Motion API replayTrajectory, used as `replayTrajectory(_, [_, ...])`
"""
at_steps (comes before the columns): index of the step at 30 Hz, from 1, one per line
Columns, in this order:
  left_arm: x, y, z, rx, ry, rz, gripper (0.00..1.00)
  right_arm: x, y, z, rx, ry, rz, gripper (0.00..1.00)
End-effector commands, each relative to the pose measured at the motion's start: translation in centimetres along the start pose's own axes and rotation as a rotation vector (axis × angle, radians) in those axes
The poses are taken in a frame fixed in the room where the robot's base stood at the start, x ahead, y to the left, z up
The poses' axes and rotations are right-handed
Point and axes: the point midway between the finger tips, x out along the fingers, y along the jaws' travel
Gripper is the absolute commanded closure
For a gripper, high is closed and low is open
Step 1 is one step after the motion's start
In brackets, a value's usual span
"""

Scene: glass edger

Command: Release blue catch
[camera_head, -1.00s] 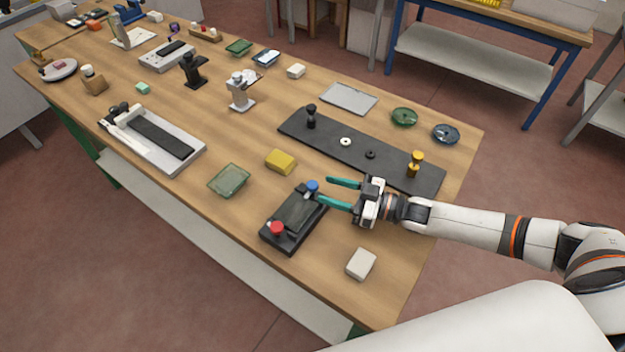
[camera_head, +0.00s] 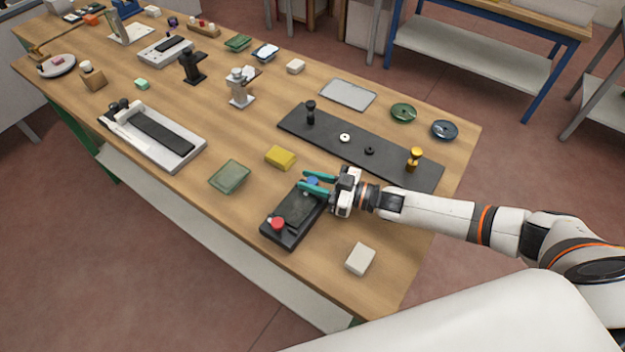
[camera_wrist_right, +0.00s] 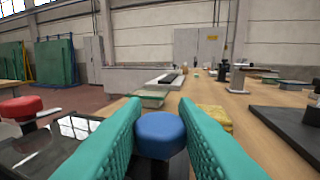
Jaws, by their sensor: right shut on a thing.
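The blue catch (camera_head: 312,182) is a round blue knob at the far end of a black fixture (camera_head: 283,236). My right gripper (camera_head: 304,182) has its teal fingers on either side of the knob. In the right wrist view the blue catch (camera_wrist_right: 160,134) sits between the two fingers (camera_wrist_right: 160,140), and the gripper is shut on it. A red knob (camera_head: 278,223) stands at the near end of the fixture; it also shows in the right wrist view (camera_wrist_right: 20,108). A dark glass plate (camera_head: 297,208) lies on the fixture. My left gripper is not in view.
A yellow block (camera_head: 280,157) and a green glass tray (camera_head: 229,177) lie left of the fixture. A white block (camera_head: 360,259) lies in front to the right. A long dark board (camera_head: 330,143) with posts lies behind. Bare wood surrounds the fixture.

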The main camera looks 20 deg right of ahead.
Motion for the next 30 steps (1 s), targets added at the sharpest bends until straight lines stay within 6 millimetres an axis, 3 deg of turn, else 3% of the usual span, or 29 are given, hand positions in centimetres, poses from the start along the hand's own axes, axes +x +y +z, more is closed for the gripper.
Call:
replayTrajectory(11, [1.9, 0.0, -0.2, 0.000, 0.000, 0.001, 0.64, 0.0, -0.2, -0.3, -0.006, 0.000, 0.083, 0.96])
replayTrajectory(30, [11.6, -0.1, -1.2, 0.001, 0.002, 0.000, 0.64, 0.1, -0.3, -0.8, -0.005, 0.001, 0.640, 0.96])
